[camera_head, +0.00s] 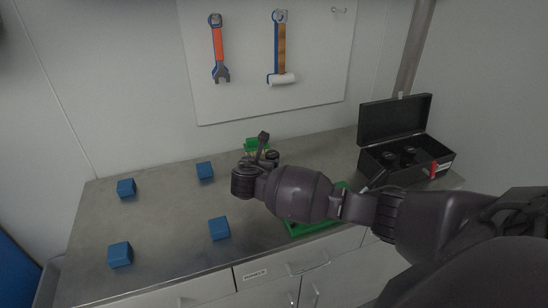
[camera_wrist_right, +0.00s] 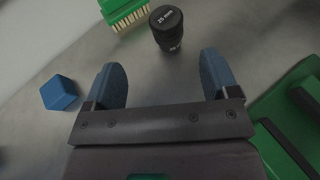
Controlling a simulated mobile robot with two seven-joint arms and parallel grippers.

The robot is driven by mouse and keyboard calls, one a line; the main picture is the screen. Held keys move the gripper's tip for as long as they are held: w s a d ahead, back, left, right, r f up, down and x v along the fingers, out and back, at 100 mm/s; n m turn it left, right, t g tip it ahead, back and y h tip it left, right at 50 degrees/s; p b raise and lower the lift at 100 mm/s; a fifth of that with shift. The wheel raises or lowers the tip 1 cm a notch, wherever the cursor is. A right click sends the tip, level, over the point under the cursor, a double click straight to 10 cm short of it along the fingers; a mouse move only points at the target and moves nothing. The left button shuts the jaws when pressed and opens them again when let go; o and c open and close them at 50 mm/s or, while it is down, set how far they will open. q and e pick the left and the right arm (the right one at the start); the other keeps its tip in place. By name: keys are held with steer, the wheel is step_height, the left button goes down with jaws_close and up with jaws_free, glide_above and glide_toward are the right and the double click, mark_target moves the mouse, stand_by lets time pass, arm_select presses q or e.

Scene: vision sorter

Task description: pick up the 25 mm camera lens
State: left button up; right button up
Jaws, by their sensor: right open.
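The 25 mm camera lens (camera_wrist_right: 168,30) is a black cylinder with "25 mm" written on its cap. It stands upright on the metal bench, just beyond my right gripper's fingers in the right wrist view. In the head view a dark lens (camera_head: 272,156) shows just behind my right wrist, partly hidden by it. My right gripper (camera_wrist_right: 162,82) is open and empty, with its two blue-grey fingers spread apart and the lens ahead of the gap. My left gripper is not in view.
Green holder parts (camera_wrist_right: 290,125) are at the right. Several blue cubes (camera_head: 219,229) are spread over the bench's left half. An open black toolbox (camera_head: 437,158) stands at the right. A wrench (camera_head: 218,45) and hammer (camera_head: 281,50) hang behind.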

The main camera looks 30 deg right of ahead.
mark_target(272, 158)
steer(key=x, duration=0.5)
steer(key=shift+d+f, duration=0.1)
steer(key=w+d+f, duration=0.1)
steer(key=d+f, duration=0.1)
steer(key=d, duration=0.1)
steer(key=shift+w+f, duration=0.15)
steer(key=shift+w, duration=0.25)
steer(key=shift+w+d+f+b, duration=0.25)
steer(key=shift+w+d+b, duration=0.1)
steer(key=shift+w, duration=0.1)
steer(key=shift+c, duration=0.5)
steer(key=c, duration=1)
steer(key=shift+r, duration=0.1)
